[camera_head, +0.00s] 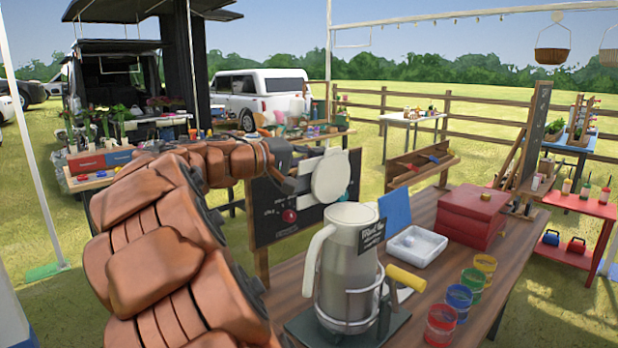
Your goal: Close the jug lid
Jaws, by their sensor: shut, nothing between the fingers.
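A pale grey jug (345,262) with a white handle on its left stands upright in a metal wire holder on a dark base at the table's near side. Its round white lid (330,178) is raised and stands open, its flat face towards me, above the jug's rim. My gripper (294,184) is at the left of the raised lid, dark and small in the view. It is shut with nothing held. Its fingertips are partly hidden by the lid, and I cannot tell whether they touch it.
The wooden table (450,262) also holds a red box (472,215), a white tray (416,246), a blue card (395,212), a yellow-handled tool (406,279) and several paint jars (458,300) at the right. A chalkboard (290,215) stands behind the jug.

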